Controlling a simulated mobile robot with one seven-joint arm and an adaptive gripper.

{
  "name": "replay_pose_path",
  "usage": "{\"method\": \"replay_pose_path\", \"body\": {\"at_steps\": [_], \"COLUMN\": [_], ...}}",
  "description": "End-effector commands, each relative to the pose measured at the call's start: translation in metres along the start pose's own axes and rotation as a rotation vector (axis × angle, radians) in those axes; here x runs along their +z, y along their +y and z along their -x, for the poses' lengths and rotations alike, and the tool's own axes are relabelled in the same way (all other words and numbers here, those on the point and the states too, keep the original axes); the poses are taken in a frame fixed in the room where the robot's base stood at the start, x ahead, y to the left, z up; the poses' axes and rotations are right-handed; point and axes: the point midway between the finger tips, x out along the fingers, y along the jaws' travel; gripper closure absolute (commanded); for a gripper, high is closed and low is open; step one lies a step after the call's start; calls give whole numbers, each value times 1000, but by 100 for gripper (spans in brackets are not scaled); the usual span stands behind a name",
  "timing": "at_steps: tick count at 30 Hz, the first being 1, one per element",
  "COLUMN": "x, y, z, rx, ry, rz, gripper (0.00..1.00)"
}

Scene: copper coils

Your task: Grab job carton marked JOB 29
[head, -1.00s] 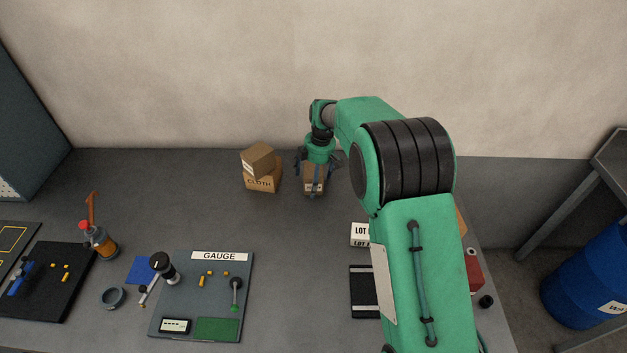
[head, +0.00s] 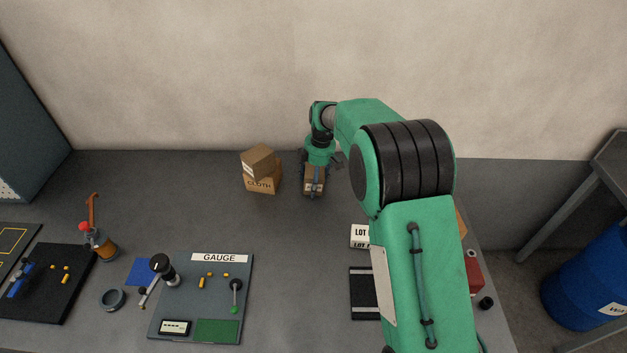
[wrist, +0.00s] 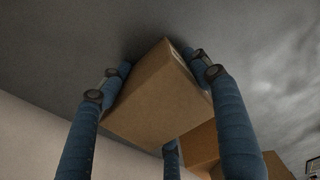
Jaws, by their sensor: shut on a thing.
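A small brown carton (head: 314,186) stands near the back of the grey bench, beneath my arm's end. A pale label shows on its front but is too small to read, so I cannot tell its job number. My gripper (head: 314,180) points down over it and is shut on it. In the wrist view the blue fingers of my gripper (wrist: 160,88) lie along both sides of the brown carton (wrist: 158,98). The carton appears to rest on the bench; its underside is hidden.
Left of it, a carton (head: 258,160) sits tilted on a box marked CLOTH (head: 262,184). The bench between is clear.

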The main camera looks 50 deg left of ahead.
Motion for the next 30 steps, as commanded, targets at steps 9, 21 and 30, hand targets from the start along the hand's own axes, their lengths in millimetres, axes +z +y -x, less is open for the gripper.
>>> {"method": "replay_pose_path", "body": {"at_steps": [9,21,30], "x": [0,-4,0], "y": [-1,0,-26], "z": [-1,32,39], "rx": [-3,0,-2], "ry": [0,0,0], "rz": [0,0,-1], "gripper": [70,70,70]}}
